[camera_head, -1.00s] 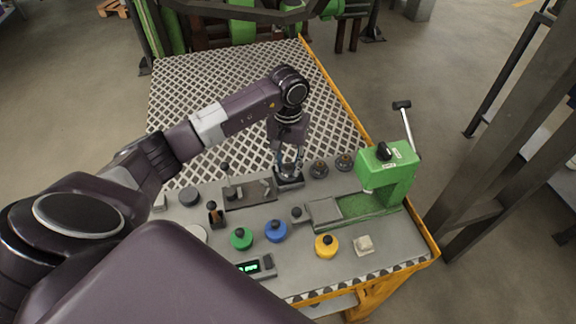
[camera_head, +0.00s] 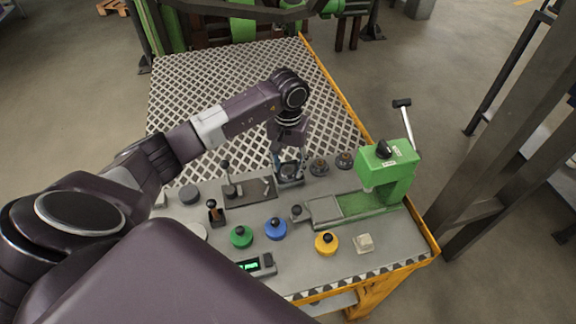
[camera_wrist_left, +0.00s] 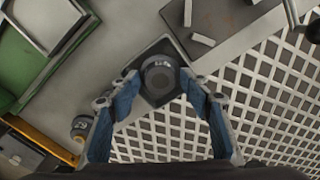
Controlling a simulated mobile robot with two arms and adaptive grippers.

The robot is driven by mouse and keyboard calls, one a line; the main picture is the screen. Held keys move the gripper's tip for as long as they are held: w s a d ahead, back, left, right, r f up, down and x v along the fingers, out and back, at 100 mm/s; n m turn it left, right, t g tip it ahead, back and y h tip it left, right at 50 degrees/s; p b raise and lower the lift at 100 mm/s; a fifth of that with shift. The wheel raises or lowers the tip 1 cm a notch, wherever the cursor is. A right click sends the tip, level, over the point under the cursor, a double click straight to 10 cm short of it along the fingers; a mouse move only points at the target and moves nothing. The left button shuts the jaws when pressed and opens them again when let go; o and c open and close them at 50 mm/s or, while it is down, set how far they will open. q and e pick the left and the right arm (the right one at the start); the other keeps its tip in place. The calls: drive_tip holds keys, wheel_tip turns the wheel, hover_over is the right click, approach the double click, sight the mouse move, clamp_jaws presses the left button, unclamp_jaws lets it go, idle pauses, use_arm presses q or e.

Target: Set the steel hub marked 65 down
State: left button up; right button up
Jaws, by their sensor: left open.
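A dark round steel hub (camera_wrist_left: 160,80) sits on a dark square base (camera_wrist_left: 150,50) in the left wrist view. A small pale mark shows on it, too small to read surely. My left gripper (camera_wrist_left: 160,100) is open, with its blue-padded fingers spread on either side of the hub and apart from it. In the head view my left gripper (camera_head: 289,172) is low over the table, and its fingers largely hide the hub and base there. My right gripper is not in view.
Two similar dark hubs stand just right of the gripper, one nearer (camera_head: 319,167) and one farther (camera_head: 345,160). A green press (camera_head: 390,175) stands at the right. Green (camera_head: 241,237), blue (camera_head: 275,230) and yellow (camera_head: 326,244) round pieces lie in front. The perforated tabletop (camera_head: 225,85) behind is clear.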

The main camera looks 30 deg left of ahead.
sight(288, 169)
use_arm(q)
drive_tip(key=shift+r, duration=0.25)
wheel_tip(288, 169, up, 12)
drive_tip(key=b, duration=0.2)
drive_tip(key=shift+f, duration=0.15)
